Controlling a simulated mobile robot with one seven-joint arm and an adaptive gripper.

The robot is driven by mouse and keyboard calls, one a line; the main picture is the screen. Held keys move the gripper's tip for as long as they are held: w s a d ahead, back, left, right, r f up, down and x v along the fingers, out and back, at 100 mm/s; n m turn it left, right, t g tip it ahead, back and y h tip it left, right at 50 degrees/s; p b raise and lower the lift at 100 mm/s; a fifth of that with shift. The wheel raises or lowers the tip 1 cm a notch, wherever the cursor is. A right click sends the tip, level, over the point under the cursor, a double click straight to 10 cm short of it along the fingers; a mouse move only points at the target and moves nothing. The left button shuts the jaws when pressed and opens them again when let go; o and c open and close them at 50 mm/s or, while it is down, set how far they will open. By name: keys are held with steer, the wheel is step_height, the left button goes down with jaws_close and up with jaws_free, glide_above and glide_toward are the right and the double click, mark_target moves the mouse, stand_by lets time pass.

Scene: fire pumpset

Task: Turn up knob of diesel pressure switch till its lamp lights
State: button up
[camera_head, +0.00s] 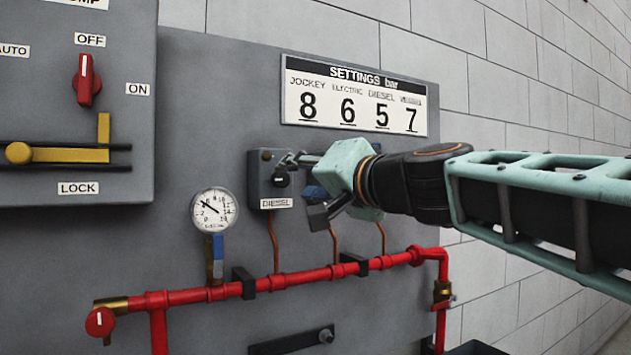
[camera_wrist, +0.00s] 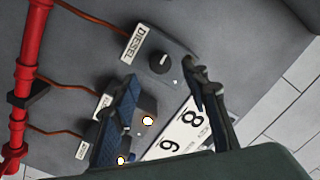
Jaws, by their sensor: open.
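The diesel pressure switch is a grey box (camera_head: 268,190) labelled DIESEL, on the grey panel. Its black round knob (camera_head: 281,178) has a white pointer mark. The small lamp (camera_head: 266,155) above looks dark. In the wrist view the same box (camera_wrist: 183,50) and knob (camera_wrist: 158,62) appear, with the knob just beyond the gap between my fingers. My gripper (camera_head: 309,187) is open and empty, at the right of the switch in the head view; its fingers (camera_wrist: 162,77) are spread to both sides in the wrist view. I see no contact with the knob.
Two other switch boxes, partly hidden by my gripper, show lit lamps (camera_wrist: 148,121) in the wrist view. A settings sign (camera_head: 355,97) hangs above, with 5 under DIESEL. A pressure gauge (camera_head: 214,210) is at left; a red pipe (camera_head: 330,274) runs below.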

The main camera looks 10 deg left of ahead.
mark_target(284, 180)
steer(key=shift+x, duration=2.8)
jaws_close()
steer(key=shift+f, duration=0.1)
